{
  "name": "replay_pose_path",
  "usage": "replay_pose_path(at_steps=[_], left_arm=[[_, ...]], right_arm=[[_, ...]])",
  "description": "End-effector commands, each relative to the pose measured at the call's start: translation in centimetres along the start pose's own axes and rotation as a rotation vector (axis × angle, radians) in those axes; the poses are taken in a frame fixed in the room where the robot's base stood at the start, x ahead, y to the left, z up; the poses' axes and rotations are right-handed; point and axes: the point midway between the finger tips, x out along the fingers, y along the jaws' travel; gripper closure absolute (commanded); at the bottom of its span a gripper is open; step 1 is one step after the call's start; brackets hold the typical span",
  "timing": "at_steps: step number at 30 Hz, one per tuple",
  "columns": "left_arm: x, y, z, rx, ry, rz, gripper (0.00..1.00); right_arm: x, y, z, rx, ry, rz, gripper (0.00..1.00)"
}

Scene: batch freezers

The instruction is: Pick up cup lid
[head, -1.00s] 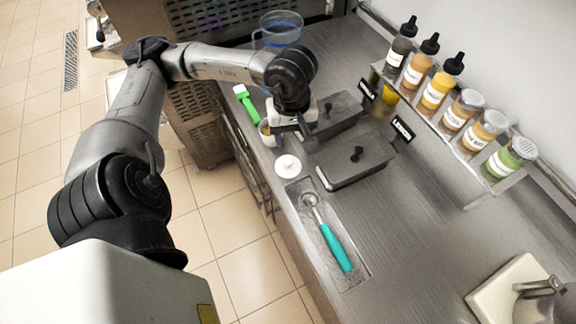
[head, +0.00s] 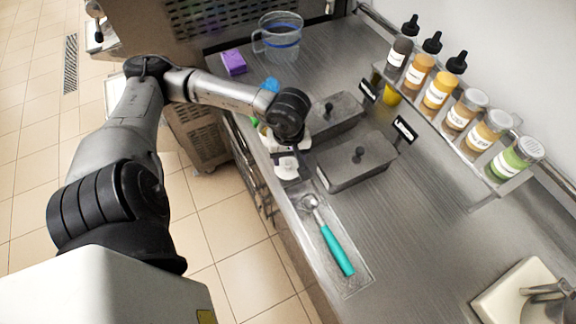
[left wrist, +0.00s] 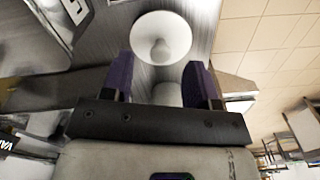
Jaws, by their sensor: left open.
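The white round cup lid (head: 287,173) lies on the steel counter near its front edge, left of the scoop tray. My left gripper (head: 288,156) is over it and hides part of it. In the left wrist view the lid (left wrist: 161,38), with a small knob in its middle, shows just beyond the fingertips. The purple fingers (left wrist: 161,72) are spread apart with the lid not held between them. A pale rounded thing (left wrist: 167,93) shows between the fingers; I cannot tell what it is. My right gripper is not in view.
Two lidded steel containers (head: 357,174) stand right of the gripper. A teal-handled scoop (head: 337,250) lies in a recessed tray. A clear jug (head: 277,38) and a purple block (head: 233,63) stand at the back. A bottle rack (head: 450,120) lines the wall. The middle right counter is clear.

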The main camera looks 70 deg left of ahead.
Motion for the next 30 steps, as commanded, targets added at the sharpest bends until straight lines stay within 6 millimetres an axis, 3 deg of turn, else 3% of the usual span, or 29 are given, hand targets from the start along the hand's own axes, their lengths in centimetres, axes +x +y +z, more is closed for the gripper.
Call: replay_pose_path(at_steps=[6,17,30], left_arm=[[2.6,-0.1,0.0,0.000,-0.002,-0.001,0.46],[3.1,-0.1,-0.1,0.001,0.000,0.001,0.46],[3.1,-0.1,-0.1,0.000,0.000,0.001,0.88]], right_arm=[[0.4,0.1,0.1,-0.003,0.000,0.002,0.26],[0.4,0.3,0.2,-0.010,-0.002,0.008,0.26],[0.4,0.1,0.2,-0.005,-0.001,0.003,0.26]])
